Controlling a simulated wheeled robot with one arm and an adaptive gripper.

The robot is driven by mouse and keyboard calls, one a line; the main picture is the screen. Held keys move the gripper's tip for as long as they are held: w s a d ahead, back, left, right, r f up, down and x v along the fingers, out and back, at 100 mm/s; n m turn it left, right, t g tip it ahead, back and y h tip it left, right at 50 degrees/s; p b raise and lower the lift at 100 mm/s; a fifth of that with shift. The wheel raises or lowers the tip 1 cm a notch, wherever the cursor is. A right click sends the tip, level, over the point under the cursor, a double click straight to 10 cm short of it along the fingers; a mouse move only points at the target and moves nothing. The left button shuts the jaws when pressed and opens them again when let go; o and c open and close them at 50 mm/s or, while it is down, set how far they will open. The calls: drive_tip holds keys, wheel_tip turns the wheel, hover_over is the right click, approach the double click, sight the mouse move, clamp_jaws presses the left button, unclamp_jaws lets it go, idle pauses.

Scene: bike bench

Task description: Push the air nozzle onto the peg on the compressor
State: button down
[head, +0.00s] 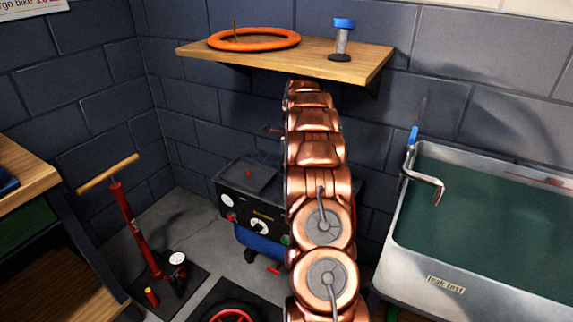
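The compressor (262,212) stands on the floor by the back wall, with a black dial box above a blue tank. Its right part is hidden behind my copper-coloured arm. A small red piece (248,173) stands on its top; I cannot tell whether this is the peg. A thin dark piece (272,130) sticks out left of my arm above the compressor; I cannot tell what it belongs to. I cannot make out the air nozzle for certain. My gripper does not show; the arm's links hide whatever is at its far end.
A wooden wall shelf (370,65) holds an orange ring (255,39) and a blue-topped metal item (343,38). A red floor pump (132,225) stands left. A water-filled metal sink (440,275) is right, a wooden bench (25,180) far left. A wheel (230,312) lies low in front.

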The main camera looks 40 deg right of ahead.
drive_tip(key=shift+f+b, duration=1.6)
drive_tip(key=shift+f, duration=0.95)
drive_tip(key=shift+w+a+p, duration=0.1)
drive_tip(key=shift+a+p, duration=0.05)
drive_tip(key=shift+p, duration=0.4)
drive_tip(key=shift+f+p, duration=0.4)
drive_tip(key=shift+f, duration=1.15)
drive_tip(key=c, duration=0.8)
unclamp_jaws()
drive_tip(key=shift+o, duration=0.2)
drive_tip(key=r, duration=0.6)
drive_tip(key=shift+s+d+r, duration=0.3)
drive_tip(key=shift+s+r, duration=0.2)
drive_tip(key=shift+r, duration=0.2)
